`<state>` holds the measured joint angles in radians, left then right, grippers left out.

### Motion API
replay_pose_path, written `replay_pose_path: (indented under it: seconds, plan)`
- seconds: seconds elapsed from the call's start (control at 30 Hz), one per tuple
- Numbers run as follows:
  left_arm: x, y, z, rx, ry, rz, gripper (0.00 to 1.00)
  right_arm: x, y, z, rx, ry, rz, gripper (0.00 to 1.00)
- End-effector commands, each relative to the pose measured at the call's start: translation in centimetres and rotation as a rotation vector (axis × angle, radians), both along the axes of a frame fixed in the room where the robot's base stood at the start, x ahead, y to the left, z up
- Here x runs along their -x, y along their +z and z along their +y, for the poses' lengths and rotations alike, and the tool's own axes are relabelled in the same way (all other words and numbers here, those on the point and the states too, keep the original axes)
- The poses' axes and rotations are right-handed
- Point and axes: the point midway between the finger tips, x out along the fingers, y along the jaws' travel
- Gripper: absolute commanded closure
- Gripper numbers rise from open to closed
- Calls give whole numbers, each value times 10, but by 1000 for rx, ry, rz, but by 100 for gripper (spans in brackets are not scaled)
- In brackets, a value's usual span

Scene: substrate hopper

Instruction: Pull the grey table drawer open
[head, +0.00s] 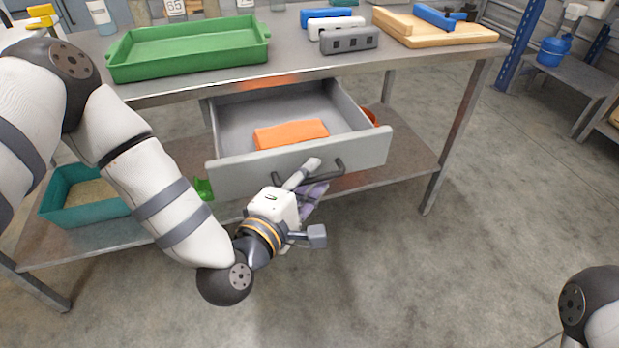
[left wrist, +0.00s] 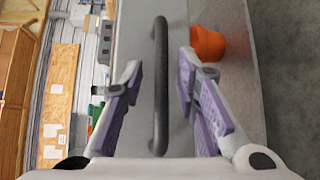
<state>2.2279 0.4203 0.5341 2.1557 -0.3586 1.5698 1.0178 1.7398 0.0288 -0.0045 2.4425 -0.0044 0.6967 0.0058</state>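The grey drawer (head: 238,175) under the metal table stands pulled out, with its inside showing. An orange block (head: 291,134) lies in it. Its dark bar handle (head: 338,169) is on the front panel and also shows in the left wrist view (left wrist: 160,85). My left gripper (head: 316,177) is at the drawer front by the handle. In the left wrist view its purple-padded fingers (left wrist: 159,82) are open, one on each side of the handle, with gaps to it. My right gripper is not in view; only part of my right arm shows at lower right.
The metal table (head: 300,70) carries a green tray (head: 190,58), a grey block (head: 349,40) and a wooden board (head: 450,36). On the lower shelf (head: 405,165) stand a teal bin (head: 85,212) and an orange-red item (left wrist: 207,44). The floor in front is clear.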

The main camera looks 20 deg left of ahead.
Motion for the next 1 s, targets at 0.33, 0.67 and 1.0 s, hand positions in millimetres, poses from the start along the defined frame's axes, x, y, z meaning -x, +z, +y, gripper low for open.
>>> replay_pose_path:
  seconds: [0.33, 0.67, 1.0]
  plan:
    - [15, 0, 3, -2, -2, 5, 70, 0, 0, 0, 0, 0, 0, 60]
    - [70, 10, 15, 0, 0, 2, 70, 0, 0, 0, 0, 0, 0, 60]
    - [73, 10, 15, -1, 1, 1, 70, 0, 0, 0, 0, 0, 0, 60]
